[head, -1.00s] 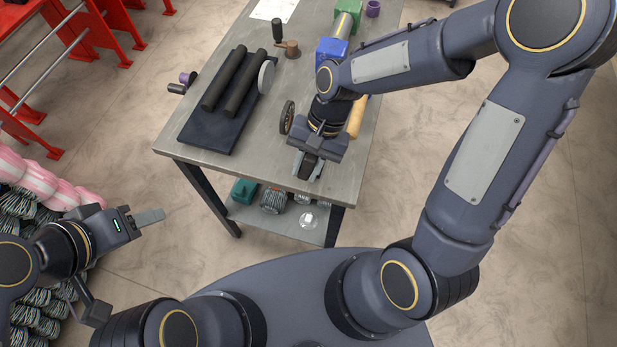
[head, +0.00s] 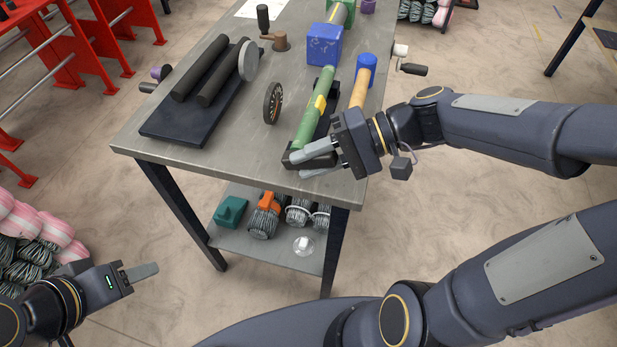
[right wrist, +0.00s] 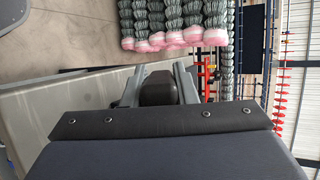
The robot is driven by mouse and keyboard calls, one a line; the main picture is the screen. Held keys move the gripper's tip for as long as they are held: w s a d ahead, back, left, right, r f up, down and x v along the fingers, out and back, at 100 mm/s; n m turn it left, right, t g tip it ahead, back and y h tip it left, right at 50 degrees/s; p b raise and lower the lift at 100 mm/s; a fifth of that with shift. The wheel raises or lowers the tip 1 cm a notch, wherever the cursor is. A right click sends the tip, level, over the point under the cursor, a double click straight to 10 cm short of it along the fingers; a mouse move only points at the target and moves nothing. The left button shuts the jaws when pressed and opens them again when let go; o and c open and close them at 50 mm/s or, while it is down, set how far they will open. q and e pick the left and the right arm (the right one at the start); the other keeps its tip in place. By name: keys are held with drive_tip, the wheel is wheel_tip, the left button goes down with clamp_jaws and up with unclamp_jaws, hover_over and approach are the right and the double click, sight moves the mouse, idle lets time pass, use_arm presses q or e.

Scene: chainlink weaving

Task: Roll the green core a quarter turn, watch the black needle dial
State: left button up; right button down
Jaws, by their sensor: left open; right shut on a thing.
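The green core (head: 315,112) is a long cylinder with a yellow patch (head: 320,103), lying in a dark cradle near the table's front right. My right gripper (head: 303,163) is at the core's near end, pointing left. It is shut on a dark block, which shows between the fingers in the right wrist view (right wrist: 157,88); whether this is part of the core or of the cradle I cannot tell. A round black dial (head: 273,103) stands on edge left of the core; its needle is not readable. My left gripper (head: 145,272) is open and empty, left of the table.
A dark plate with two black rollers (head: 223,74) lies at left on the table (head: 235,160). A blue box (head: 324,44) is behind the core, and a blue-headed mallet (head: 366,65) lies right of it. Wire rolls (head: 265,218) lie on the lower shelf. Red frames stand at left.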

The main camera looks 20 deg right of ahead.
drive_tip(key=f+y+b, duration=0.1)
drive_tip(key=b, duration=0.3)
drive_tip(key=n+t+y+b, duration=0.1)
drive_tip(key=y+b, duration=0.1)
drive_tip(key=b, duration=0.1)
drive_tip(key=shift+s+d+f+y+b, duration=0.1)
drive_tip(key=shift+s+f+y+b, duration=0.05)
drive_tip(key=shift+f+y+b, duration=0.2)
drive_tip(key=shift+r+n+y+b, duration=0.1)
drive_tip(key=shift+n+y+b, duration=0.25)
drive_tip(key=shift+b, duration=0.35)
drive_tip(key=c, duration=1.2)
unclamp_jaws()
drive_tip(key=shift+o, duration=0.2)
drive_tip(key=d, duration=0.5)
drive_tip(key=s+d, duration=0.1)
drive_tip(key=d, duration=0.1)
drive_tip(key=shift+s+d+p, duration=0.1)
drive_tip(key=shift+d+p, duration=0.2)
drive_tip(key=shift+d, duration=0.1)
